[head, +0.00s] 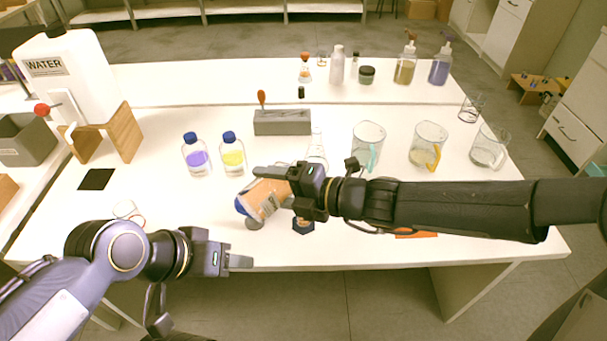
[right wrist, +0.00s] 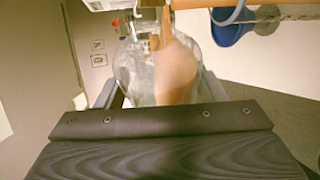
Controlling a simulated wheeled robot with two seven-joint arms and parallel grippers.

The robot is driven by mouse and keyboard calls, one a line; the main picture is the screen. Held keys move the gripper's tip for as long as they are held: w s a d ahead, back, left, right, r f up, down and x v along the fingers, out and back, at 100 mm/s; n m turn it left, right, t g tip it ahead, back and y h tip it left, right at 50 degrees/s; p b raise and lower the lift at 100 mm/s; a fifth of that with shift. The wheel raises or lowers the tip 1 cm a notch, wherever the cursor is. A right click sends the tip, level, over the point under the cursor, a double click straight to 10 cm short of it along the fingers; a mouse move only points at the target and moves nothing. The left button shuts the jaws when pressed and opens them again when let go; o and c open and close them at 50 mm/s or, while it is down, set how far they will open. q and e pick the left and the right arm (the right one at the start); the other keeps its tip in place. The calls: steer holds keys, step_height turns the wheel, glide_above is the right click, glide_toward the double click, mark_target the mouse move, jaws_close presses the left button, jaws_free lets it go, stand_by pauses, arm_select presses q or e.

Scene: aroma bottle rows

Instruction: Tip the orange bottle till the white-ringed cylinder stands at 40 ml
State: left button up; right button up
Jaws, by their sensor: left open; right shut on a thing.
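My right gripper (head: 278,180) is shut on the orange bottle (head: 266,198), which is clear with orange liquid and a blue neck. The bottle is tipped, its blue neck toward the lower left, above the table's front part. The right wrist view shows the bottle (right wrist: 172,75) close up, with orange liquid inside. A grey round piece (head: 254,223) is just below the neck. My left gripper (head: 232,263) is open and empty at the front edge.
A purple bottle (head: 196,157) and a yellow bottle (head: 232,155) stand behind. A grey block (head: 282,123), a glass flask (head: 317,148) and several clear jugs (head: 427,146) stand farther back and right. A water container (head: 68,80) is at left.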

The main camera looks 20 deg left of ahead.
steer(key=shift+p, duration=0.6)
stand_by(1.9)
steer(key=shift+s+a+f+n+h+b, duration=0.1)
steer(key=shift+s+f+n+h+b, duration=0.15)
steer(key=shift+f+n+b, duration=0.6)
steer(key=shift+r, duration=0.4)
steer(key=shift+t, duration=0.3)
steer(key=n+h+b, duration=0.1)
steer(key=n+t+b, duration=0.1)
steer(key=shift+w+d+r+n+h, duration=0.1)
steer(key=shift+w+d+n+h, duration=0.1)
steer(key=shift+w+n+h, duration=0.2)
steer(key=shift+w+n+t+b, duration=0.1)
steer(key=shift+n+t+b, duration=0.15)
steer(key=shift+t+b, duration=0.2)
steer(key=shift+w+d+r+h, duration=0.1)
steer(key=shift+r+h, duration=0.15)
